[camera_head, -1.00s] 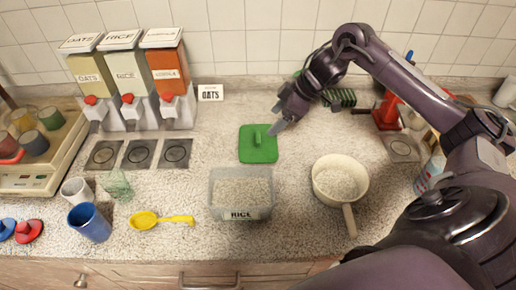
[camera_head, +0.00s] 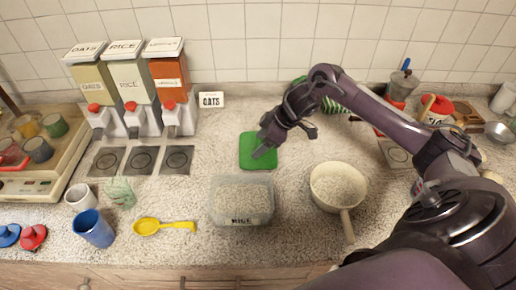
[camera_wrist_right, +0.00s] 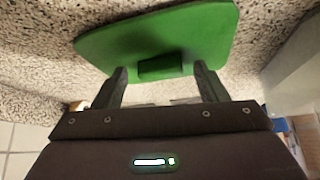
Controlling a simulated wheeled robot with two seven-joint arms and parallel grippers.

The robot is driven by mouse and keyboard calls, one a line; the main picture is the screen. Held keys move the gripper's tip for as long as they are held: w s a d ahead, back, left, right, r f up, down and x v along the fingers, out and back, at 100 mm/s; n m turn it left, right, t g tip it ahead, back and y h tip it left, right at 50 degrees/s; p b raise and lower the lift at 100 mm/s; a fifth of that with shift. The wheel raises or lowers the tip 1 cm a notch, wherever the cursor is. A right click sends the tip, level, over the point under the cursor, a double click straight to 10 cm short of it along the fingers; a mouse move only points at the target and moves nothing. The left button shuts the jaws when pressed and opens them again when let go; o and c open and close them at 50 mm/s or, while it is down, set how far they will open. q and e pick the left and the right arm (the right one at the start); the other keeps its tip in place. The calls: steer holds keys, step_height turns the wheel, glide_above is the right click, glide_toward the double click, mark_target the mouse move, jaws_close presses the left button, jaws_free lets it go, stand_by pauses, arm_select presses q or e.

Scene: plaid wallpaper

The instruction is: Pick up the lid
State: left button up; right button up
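The green lid (camera_head: 250,161) lies flat on the speckled counter behind the clear rice container (camera_head: 242,201). My right gripper (camera_head: 266,149) is over the lid and hides its handle in the head view. In the right wrist view the lid (camera_wrist_right: 205,35) fills the top, with its raised handle (camera_wrist_right: 160,68) between the two finger lines. My right gripper (camera_wrist_right: 163,84) is open there, with a gap on each side of the handle. I cannot tell if the fingertips touch the lid. My left gripper is not in view.
A cream pan (camera_head: 338,188) of grains stands right of the container. A yellow scoop (camera_head: 148,227), a blue cup (camera_head: 93,228) and a white cup (camera_head: 80,196) are at left. Dispensers (camera_head: 129,90) and an OATS card (camera_head: 211,100) stand behind. Bare counter surrounds the lid.

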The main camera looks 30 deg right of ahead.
steer(key=c, duration=0.9)
steer(key=shift+o, duration=0.2)
steer(key=shift+r, duration=0.2)
